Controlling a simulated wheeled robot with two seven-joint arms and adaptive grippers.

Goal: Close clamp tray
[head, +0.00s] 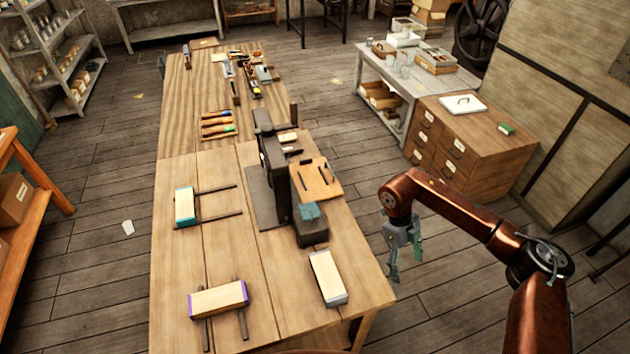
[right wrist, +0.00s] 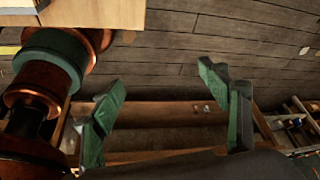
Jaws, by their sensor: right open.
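I cannot tell which piece is the clamp tray. A pale tray-like block with teal edging (head: 185,207) sits on two dark rails at the table's left, the rails reaching right. A pale block with purple ends (head: 218,300) lies across two dark rails at the near left. A pale block with a grey end (head: 328,277) lies near the right edge. My right gripper (head: 404,262) hangs open and empty beyond the table's right edge, apart from all of these. Its two green fingers are spread in the right wrist view (right wrist: 162,85). My left gripper is out of view.
A dark press (head: 283,180) stands mid-table beside a wooden board (head: 316,179). Several hand tools (head: 217,124) lie at the table's far end. A drawer cabinet (head: 475,150) and a grey bench (head: 395,75) stand at the right. Open floor surrounds the right gripper.

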